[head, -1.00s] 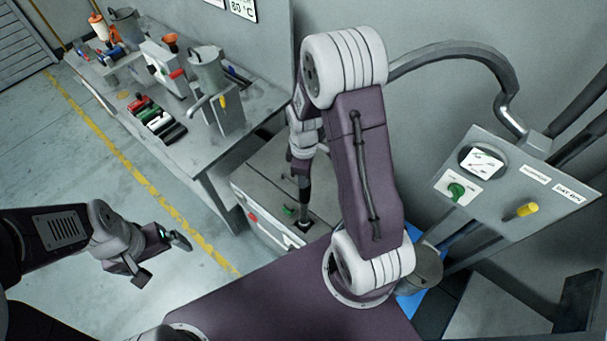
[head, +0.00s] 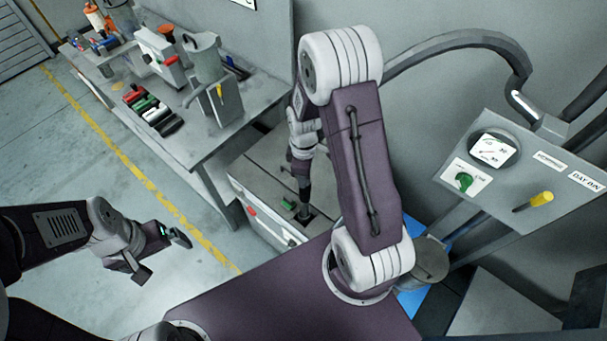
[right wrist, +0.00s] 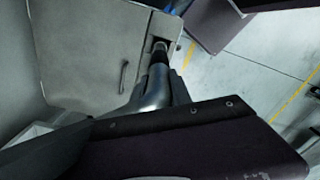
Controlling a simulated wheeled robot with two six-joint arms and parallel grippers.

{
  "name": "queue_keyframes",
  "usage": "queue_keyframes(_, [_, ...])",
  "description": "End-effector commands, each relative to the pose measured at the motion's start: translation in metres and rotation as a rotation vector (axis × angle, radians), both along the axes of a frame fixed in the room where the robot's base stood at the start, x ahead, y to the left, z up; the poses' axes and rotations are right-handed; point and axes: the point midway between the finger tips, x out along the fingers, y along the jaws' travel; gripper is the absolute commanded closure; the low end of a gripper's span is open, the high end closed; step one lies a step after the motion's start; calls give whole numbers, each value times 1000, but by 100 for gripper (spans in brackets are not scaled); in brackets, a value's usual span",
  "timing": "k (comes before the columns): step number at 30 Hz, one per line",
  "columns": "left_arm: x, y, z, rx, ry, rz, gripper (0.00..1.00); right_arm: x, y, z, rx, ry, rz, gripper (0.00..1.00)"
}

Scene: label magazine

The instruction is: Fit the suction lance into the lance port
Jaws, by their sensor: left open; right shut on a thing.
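My right gripper (head: 303,172) is shut on the suction lance and holds it pointing down over the grey cabinet. The lance shows in the right wrist view as a grey tube (right wrist: 151,88) with a dark lower end. Its lower part (head: 304,196) shows in the head view. The lance port (head: 313,218) is a dark square opening in the cabinet top. The lance end is at or just over it; I cannot tell whether it is inside. My left gripper (head: 160,256) is open and empty, out over the floor at the left.
The grey cabinet (head: 262,180) has a small green part on top and a red one in front. A bench (head: 200,140) with cans and coloured items stands behind left. A panel (head: 500,205) with a green knob and yellow handle is at right. Floor at left is clear.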

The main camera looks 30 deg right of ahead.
Motion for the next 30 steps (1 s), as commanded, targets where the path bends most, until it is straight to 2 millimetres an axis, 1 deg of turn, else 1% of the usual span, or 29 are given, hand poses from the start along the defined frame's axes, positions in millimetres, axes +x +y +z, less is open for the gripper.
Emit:
queue_keyframes(12, [0, 0, -2, 0, 0, 0, 0, 0, 0, -2, 0, -1, 0, 100])
queue_keyframes(13, [0, 0, -2, 0, 0, 0, 0, 0, 0, -2, 0, -1, 0, 69])
queue_keyframes(14, [0, 0, -2, 0, 0, 0, 0, 0, 0, -2, 0, -1, 0, 60])
queue_keyframes(15, [0, 0, -2, 0, 0, 0, 0, 0, 0, -2, 0, -1, 0, 49])
queue_keyframes(25, [0, 0, -3, 0, 0, 0, 0, 0, 0, -1, 0, 0, 0, 49])
queue_keyframes(28, [0, 0, -5, 0, 0, 0, 0, 1, 0, 11, 0, -5, 0, 49])
queue_keyframes(30, [0, 0, -7, 0, 0, 0, 0, 2, 0, 27, -1, -8, 0, 49])
